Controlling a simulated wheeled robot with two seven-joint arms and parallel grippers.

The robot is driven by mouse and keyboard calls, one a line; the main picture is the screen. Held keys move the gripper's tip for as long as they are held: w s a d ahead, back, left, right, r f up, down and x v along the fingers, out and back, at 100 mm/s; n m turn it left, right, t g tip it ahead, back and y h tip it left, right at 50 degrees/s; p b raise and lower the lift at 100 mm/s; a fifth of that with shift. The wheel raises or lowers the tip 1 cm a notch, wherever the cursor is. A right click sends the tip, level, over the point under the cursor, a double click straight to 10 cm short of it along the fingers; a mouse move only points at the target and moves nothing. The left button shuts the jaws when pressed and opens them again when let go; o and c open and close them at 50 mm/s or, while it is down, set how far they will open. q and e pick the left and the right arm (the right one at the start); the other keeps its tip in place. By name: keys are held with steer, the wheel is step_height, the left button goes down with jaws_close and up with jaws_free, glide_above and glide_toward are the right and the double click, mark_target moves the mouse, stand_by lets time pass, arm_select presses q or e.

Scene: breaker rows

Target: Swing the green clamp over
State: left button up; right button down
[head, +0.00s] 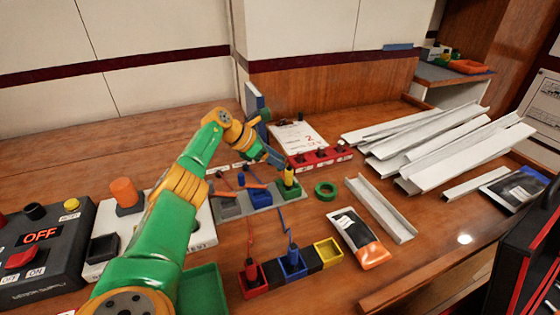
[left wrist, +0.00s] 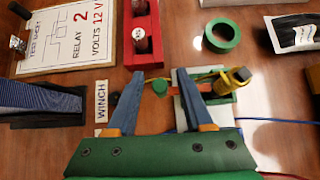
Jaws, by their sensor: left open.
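The green clamp shows in the left wrist view as a small round green knob (left wrist: 160,88) on a thin bar leading to a green block (left wrist: 207,88). In the head view the green block (head: 289,190) is the right one of a row on a grey strip; the knob is hidden there behind my gripper. A yellow plug (left wrist: 237,79) stands at the block's right end. My left gripper (left wrist: 158,78) is open, with one finger on each side of the knob and nothing clearly held; it also shows in the head view (head: 276,163). My right gripper is not seen.
A blue block (head: 258,195) and a grey block (head: 230,209) with levers stand left of the green one. A red fuse holder (head: 320,158) lies behind. A green ring (head: 325,190) and a metal channel (head: 380,208) lie right. Coloured sockets (head: 293,264) with wires stand in front.

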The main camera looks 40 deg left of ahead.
arm_select(q)
steer(key=v, duration=0.7)
